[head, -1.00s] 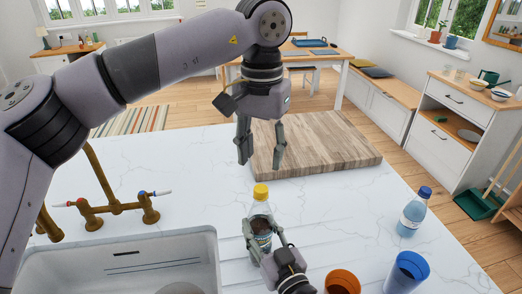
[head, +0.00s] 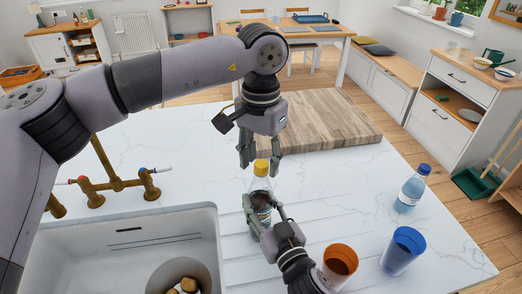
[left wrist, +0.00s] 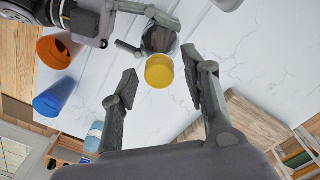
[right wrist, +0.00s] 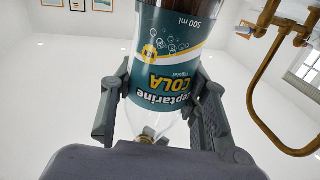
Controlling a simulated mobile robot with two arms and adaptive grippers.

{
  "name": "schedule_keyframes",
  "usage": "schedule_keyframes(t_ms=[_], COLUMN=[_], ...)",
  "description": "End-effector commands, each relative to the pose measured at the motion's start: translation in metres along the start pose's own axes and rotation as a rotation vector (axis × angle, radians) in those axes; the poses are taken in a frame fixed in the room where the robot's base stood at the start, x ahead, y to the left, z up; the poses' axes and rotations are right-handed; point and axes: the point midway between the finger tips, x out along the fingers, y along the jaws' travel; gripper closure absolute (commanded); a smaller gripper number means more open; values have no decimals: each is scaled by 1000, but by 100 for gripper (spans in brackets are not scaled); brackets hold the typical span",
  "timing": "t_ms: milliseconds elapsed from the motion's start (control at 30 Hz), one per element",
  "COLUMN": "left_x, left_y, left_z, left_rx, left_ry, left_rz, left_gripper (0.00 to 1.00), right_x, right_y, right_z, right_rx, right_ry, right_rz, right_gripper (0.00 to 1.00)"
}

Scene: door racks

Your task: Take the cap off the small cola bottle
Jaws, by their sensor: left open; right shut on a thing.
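In the left wrist view the cap (left wrist: 159,71) lies between the open fingers (left wrist: 160,75), with visible gaps to both.
An orange cup (head: 340,262) and a blue cup (head: 403,250) stand to the right, with a blue-capped water bottle (head: 411,190) behind. A wooden board (head: 325,122) lies behind the cola bottle. The sink (head: 130,225) and brass tap (head: 92,190) are at left.

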Motion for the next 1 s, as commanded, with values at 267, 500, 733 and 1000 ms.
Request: schedule_keyframes(t_ms=[267,500,733,1000], left_x=[0,0,0,0], left_y=[0,0,-1,-1], left_z=[0,0,0,0], left_rx=[0,-1,-2,-9], left_ry=[0,0,0,0], left_rz=[0,0,-2,-3], left_gripper=[65,81,96,100], right_x=[0,0,0,0], right_y=[-1,-1,-1,0], right_z=[1,1,1,1], right_rx=[3,3,4,4], right_ry=[-1,-2,-2,-2], right_rz=[-2,-2,-1,-1], right_gripper=[100,100,100,100])
